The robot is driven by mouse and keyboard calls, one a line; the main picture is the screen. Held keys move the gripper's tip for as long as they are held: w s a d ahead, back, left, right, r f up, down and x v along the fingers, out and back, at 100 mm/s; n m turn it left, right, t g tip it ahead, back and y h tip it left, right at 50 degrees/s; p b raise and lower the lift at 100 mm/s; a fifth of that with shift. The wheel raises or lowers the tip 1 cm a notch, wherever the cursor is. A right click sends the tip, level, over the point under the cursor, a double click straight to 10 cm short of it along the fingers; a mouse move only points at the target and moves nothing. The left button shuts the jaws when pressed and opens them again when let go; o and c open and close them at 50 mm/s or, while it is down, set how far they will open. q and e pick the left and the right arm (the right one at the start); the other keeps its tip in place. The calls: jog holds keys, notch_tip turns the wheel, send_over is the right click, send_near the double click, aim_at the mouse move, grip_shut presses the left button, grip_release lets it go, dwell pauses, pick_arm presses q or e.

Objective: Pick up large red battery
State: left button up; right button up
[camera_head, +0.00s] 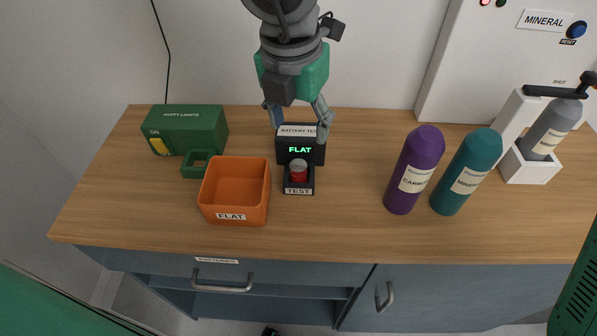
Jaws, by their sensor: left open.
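A large red battery (299,171) with a pale top stands upright in the black test cradle (299,191), labelled TEST, at the front of the black battery tester (315,155). The tester's screen reads FLAT in green. My left gripper (300,124) points down from the top of the view, its fingers open and spread either side of the tester's upper part. In the picture it is above the battery and apart from it, with nothing between the fingers. The fingertips' exact depth is hard to tell. My right gripper is not in view.
An orange bin (234,219) labelled FLAT stands left of the tester. Behind it is a green PARTY LIGHTS box (197,131) with an empty square socket (195,165). Purple (415,165) and teal (470,168) cylinders stand right. The wooden counter (345,215) is clear between.

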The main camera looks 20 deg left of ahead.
aim_at(300, 165)
pick_arm(q)
jog(key=f, duration=0.2)
jog(key=w+a+f, duration=0.1)
jog(key=f, duration=0.2)
jog(key=a+f+b, duration=0.1)
jog(key=f, duration=0.2)
jog(key=shift+w, duration=0.25)
jog(key=shift+d+f, duration=0.45)
jog(key=f, duration=0.2)
jog(key=w+d+f, duration=0.1)
jog(key=shift+f+b, duration=0.25)
jog(key=shift+b, duration=0.15)
jog(key=shift+a+f, duration=0.15)
jog(key=shift+f, duration=0.2)
jog(key=shift+w+a, duration=0.1)
jog(key=shift+a, duration=0.5)
jog(key=c, duration=1)
grip_shut()
jog(key=shift+d, duration=0.5)
jog(key=r, duration=0.3)
jog(key=r+p, duration=0.1)
jog(key=r, duration=0.5)
jog(key=shift+a+r, duration=0.15)
jog(key=shift+a, duration=0.15)
jog(key=shift+d+r+p, duration=0.2)
jog(key=shift+r+p, duration=0.1)
jog(key=shift+r, duration=0.1)
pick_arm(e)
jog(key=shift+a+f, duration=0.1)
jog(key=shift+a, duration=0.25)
